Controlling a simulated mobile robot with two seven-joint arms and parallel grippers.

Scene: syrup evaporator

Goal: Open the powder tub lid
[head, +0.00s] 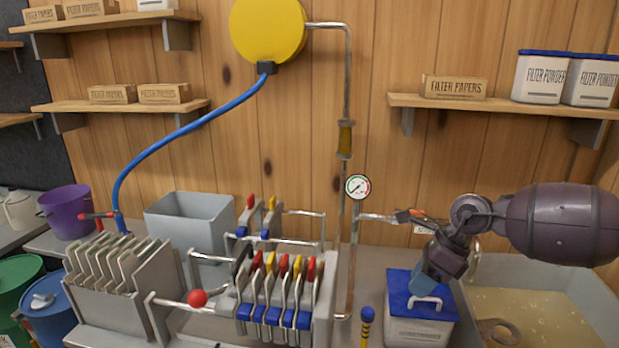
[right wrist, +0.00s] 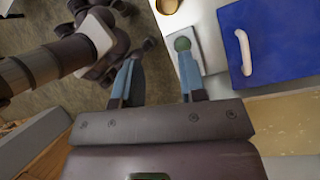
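The powder tub (head: 415,331) is a white box on the counter at the lower right of the head view. Its blue lid (head: 399,290) lies flat on top, closed, with a white handle (head: 428,302). My right gripper (head: 425,284) hangs just above the lid's back part in the head view. In the right wrist view my right gripper (right wrist: 158,70) is open, with nothing between its two blue fingers. There the lid (right wrist: 285,45) and handle (right wrist: 244,52) lie to the right of the fingers, apart from them. My left gripper is not in view.
A basin of yellowish liquid (head: 540,318) is right of the tub. A blue-and-yellow-topped stick (head: 367,327) stands to its left, by a vertical pipe (head: 351,265) with a gauge (head: 358,187). The filter press (head: 275,290) is further left. Shelved filter powder tubs (head: 540,80) are above.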

